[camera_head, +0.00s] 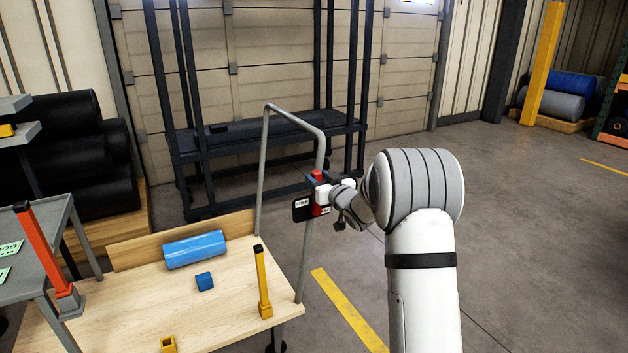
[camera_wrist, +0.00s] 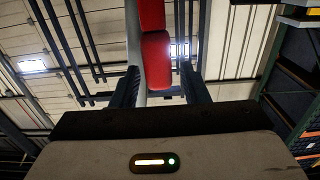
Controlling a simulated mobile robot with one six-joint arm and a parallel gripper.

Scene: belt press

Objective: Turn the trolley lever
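The trolley (camera_head: 225,310) is a wooden-topped cart with a tall grey tube handle (camera_head: 265,160). A red lever (camera_head: 317,205) sits on the handle's right upright, beside a black plate (camera_head: 301,208) with small white labels. My gripper (camera_head: 326,186) is at this lever, reaching in from the right and partly covering it. In the wrist view the red lever (camera_wrist: 156,60) shows between my two dark fingers, with a gap visible on the right side. The fingers look apart, not closed on it. Contact on the left side is unclear, because the grey tube shows there.
A grey table (camera_head: 35,270) with an orange-red post (camera_head: 45,250) stands left. A dark rack (camera_head: 190,150) stands behind. Floor on the right is clear.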

